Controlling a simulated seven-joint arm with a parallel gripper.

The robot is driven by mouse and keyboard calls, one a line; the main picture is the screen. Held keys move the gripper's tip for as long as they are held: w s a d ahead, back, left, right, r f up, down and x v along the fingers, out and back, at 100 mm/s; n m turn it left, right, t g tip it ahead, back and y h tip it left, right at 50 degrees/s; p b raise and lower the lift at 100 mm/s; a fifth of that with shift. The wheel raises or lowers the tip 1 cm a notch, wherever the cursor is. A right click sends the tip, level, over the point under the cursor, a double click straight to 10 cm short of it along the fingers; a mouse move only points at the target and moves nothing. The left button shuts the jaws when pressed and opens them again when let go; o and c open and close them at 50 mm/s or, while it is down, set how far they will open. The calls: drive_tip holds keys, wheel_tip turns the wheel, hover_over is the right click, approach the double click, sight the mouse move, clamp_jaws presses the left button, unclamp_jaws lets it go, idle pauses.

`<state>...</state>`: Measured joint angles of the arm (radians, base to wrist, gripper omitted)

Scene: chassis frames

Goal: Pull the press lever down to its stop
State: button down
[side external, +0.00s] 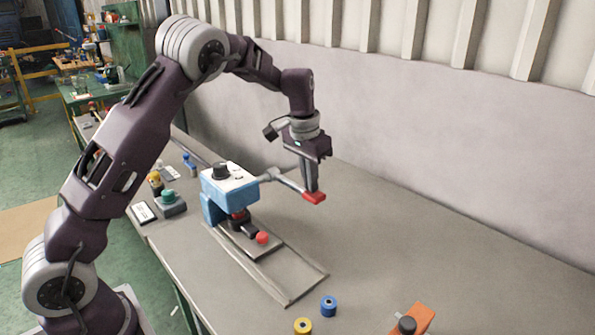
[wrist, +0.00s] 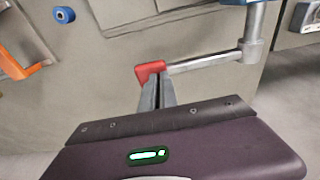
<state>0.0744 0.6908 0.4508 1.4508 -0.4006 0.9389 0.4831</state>
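The press (side external: 225,190) is a blue and white bench unit with a black knob on top. Its grey lever arm (side external: 290,184) reaches out to the right, sloping slightly downward, and ends in a red grip (side external: 314,197). My gripper (side external: 313,188) points down over the red grip. In the wrist view its grey fingers (wrist: 157,80) are close together, with their tips at the red grip (wrist: 150,69) and overlapping part of it. They look shut at the grip, touching or nearly so; I see no part of it clearly clamped between them. The lever arm (wrist: 205,62) runs right to its post.
Below the press head, a slide rail (side external: 280,270) carries a small block with a red knob (side external: 262,238). A blue spool (side external: 328,306), a yellow spool (side external: 303,326) and an orange part (side external: 412,318) lie at the front. The bench right of the lever is clear, up to the wall.

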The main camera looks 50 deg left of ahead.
drive_tip(key=shift+f, duration=1.5)
idle(1.3)
wheel_tip(320, 180, up, 16)
drive_tip(key=shift+f, duration=0.2)
idle(1.4)
